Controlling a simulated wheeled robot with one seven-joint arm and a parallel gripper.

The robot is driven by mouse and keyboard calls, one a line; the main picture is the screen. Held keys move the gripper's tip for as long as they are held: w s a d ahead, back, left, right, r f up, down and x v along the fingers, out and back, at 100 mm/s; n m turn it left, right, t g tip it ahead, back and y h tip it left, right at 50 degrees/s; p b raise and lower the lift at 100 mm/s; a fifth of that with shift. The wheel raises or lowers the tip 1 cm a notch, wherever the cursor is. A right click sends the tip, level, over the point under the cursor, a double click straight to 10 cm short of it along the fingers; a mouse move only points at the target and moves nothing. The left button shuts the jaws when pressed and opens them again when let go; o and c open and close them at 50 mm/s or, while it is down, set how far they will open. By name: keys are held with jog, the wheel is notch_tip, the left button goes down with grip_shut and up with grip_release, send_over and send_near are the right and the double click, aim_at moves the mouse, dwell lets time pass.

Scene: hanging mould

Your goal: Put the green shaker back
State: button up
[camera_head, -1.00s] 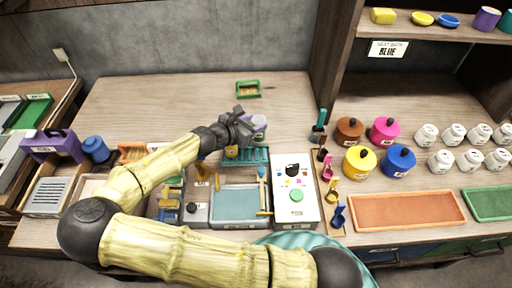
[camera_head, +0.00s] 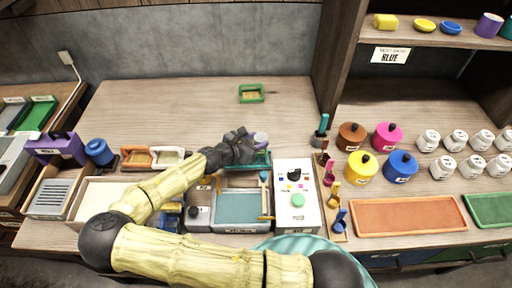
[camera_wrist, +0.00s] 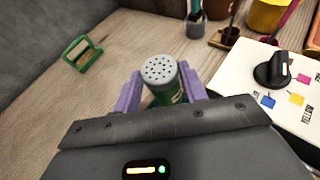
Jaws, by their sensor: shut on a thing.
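The green shaker (camera_wrist: 161,80) is between the purple fingers of my gripper (camera_wrist: 160,95) in the wrist view. Its grey, perforated top faces up and it looks about upright; its lower part is hidden by my gripper. In the head view my gripper (camera_head: 252,146) is above the teal rack (camera_head: 262,160), left of the white control box, and the shaker's pale top (camera_head: 261,138) shows at its tip. I cannot tell whether the shaker touches the rack. A small green-framed holder (camera_head: 251,93) stands alone on the table behind; it also shows in the wrist view (camera_wrist: 81,53).
The white control box (camera_head: 296,203) with a black knob is close on the right. A cup with a teal-handled tool (camera_head: 321,132) stands behind it. Coloured pots (camera_head: 362,165) and several white jars are farther right. The table around the green-framed holder is clear.

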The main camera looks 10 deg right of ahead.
jog(key=shift+f, duration=0.1)
jog(key=shift+f, duration=1.75)
jog(key=shift+f, duration=0.15)
jog(key=o, duration=1)
jog(key=b+v, duration=0.1)
jog(key=v, duration=1.1)
jog(key=shift+s, duration=0.1)
